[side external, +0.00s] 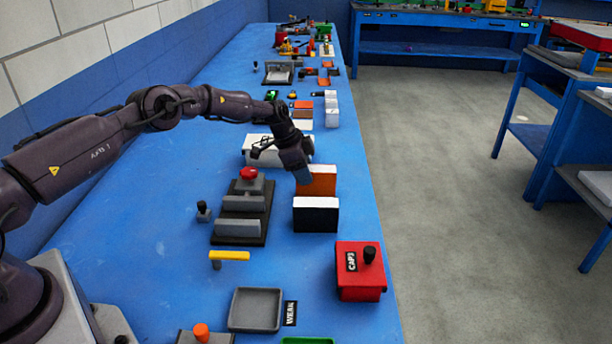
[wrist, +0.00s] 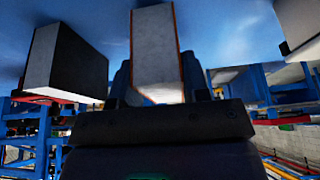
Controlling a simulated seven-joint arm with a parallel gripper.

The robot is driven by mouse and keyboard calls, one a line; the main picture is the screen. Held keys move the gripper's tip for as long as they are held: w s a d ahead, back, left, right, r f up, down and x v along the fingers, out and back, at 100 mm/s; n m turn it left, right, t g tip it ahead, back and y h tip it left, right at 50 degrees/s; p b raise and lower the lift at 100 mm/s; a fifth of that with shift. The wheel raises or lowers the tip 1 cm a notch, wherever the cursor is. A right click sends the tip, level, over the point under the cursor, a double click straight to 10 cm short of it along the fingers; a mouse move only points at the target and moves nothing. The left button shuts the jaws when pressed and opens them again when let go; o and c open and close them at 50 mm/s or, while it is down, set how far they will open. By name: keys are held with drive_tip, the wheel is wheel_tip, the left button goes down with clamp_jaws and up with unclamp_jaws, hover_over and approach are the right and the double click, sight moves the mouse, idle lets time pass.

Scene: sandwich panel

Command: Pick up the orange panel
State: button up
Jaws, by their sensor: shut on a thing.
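The orange panel (side external: 319,181) stands upright behind the black panel, with orange faces and a pale core along its edge. In the wrist view the orange panel (wrist: 155,55) is between the two fingers of my gripper (wrist: 157,85), its pale edge toward the camera. My gripper (side external: 303,178) reaches down onto the panel's left end in the side view and is shut on it. The panel's lower part is partly hidden by the black panel, so I cannot tell if it touches the table.
The black panel (side external: 316,216) stands close in front and shows in the wrist view (wrist: 70,62). A dark fixture (side external: 241,212) with grey bars and a red button lies to the left. A red box (side external: 360,272) is nearer the camera. A white block (side external: 262,151) sits behind my gripper.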

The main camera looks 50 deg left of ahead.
drive_tip(key=s+d+r, duration=0.2)
drive_tip(key=s+r, duration=1)
drive_tip(key=s, duration=0.2)
drive_tip(key=s+a+f, duration=0.5)
drive_tip(key=s+f, duration=0.1)
drive_tip(key=f, duration=0.1)
drive_tip(key=shift+s+a, duration=0.15)
drive_tip(key=shift+s, duration=0.25)
drive_tip(key=shift+f, duration=0.35)
idle(0.6)
drive_tip(key=shift+f, duration=0.6)
drive_tip(key=shift+f, duration=0.1)
drive_tip(key=shift+f, duration=0.5)
